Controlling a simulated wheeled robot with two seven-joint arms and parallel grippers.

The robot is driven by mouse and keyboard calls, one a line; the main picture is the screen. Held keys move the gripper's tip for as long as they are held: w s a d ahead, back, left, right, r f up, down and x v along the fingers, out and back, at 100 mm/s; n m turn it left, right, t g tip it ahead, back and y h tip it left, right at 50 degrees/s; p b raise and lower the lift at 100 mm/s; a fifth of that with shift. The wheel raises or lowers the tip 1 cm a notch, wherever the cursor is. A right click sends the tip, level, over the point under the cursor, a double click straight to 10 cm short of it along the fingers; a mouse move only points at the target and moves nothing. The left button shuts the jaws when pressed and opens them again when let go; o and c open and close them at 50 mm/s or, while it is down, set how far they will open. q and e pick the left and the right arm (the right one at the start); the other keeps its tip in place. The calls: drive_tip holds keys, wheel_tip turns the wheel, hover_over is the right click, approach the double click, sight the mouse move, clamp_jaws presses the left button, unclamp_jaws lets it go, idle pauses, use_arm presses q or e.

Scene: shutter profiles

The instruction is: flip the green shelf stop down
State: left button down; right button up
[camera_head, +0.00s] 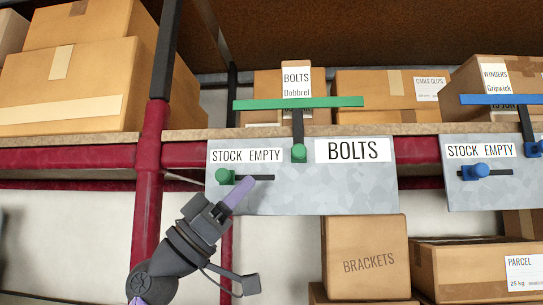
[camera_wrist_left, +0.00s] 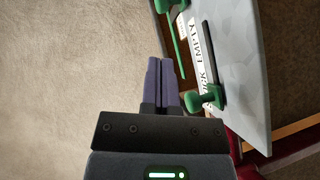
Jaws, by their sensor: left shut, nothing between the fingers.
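The green shelf stop is a long green bar (camera_head: 330,102) lying level on top of an upright dark stem (camera_head: 298,127), with a green pivot knob (camera_head: 299,153) below. It stands up in front of the boxes above a grey BOLTS plate (camera_head: 290,198). A green slider knob (camera_head: 223,176) sits at the left end of the slot under STOCK EMPTY. My left gripper (camera_head: 247,183) is shut and empty, its tips in front of the slot, right of the knob. In the left wrist view the shut fingers (camera_wrist_left: 160,65) are left of the slider knob (camera_wrist_left: 205,98), seemingly apart. My right gripper is not in view.
A similar blue stop (camera_head: 505,99) with a blue slider knob (camera_head: 477,171) is on another plate at the right. A red upright (camera_head: 148,190) stands left of my gripper. A BOLTS box (camera_head: 296,85) is behind the green bar; a BRACKETS box (camera_head: 366,258) is below.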

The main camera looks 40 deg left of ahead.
sight(283, 146)
use_arm(q)
drive_tip(key=p+x, duration=0.6)
drive_tip(key=x, duration=0.2)
drive_tip(key=shift+r, duration=0.25)
drive_tip(key=shift+w+d+r+p, duration=0.3)
drive_tip(key=shift+w+d+p, duration=0.05)
drive_tip(key=shift+p, duration=0.05)
wheel_tip(283, 146, down, 6)
drive_tip(key=b, duration=0.7)
drive_tip(key=shift+f, duration=0.1)
drive_tip(key=shift+r, duration=0.25)
drive_tip(key=shift+f, duration=0.1)
